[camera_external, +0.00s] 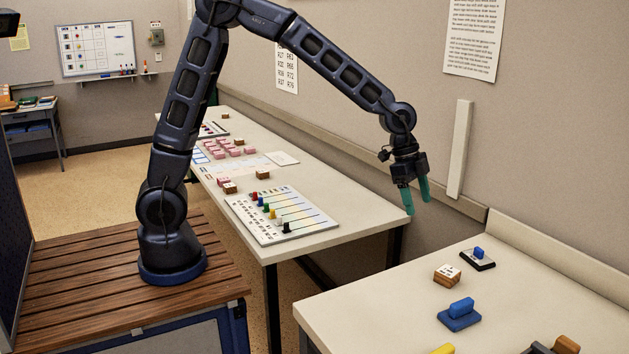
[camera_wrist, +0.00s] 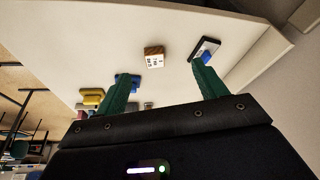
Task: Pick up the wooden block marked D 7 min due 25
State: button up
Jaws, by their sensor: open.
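A wooden block (camera_external: 447,274) with a white printed label on top sits on the near right table. It also shows in the wrist view (camera_wrist: 153,57), ahead of and between my fingers. The print is too small to read surely, so I cannot confirm it is D 7 min due 25. My gripper (camera_external: 417,205) hangs in the air beyond that table's far left edge, apart from the block. Its green fingers are spread and empty in the wrist view (camera_wrist: 162,70). Other wooden blocks (camera_external: 230,188) stand on the long table, with marks I cannot read.
A blue piece on a black pad (camera_external: 486,265) lies close behind the block. A blue stamp-like piece (camera_external: 460,315) and a yellow piece (camera_external: 444,349) lie nearer. A low back ledge (camera_external: 560,256) borders the right table (camera_external: 385,300). A gap separates it from the long table (camera_external: 340,200).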

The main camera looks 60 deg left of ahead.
jog(key=m, duration=0.2)
send_near(447, 270)
jog(key=shift+g+h, duration=0.4)
jog(key=x, duration=0.9)
jog(key=shift+w+a+f, duration=0.25)
jog(key=shift+w+a, duration=0.05)
jog(key=shift+w, duration=0.1)
jog(key=c, duration=1.1)
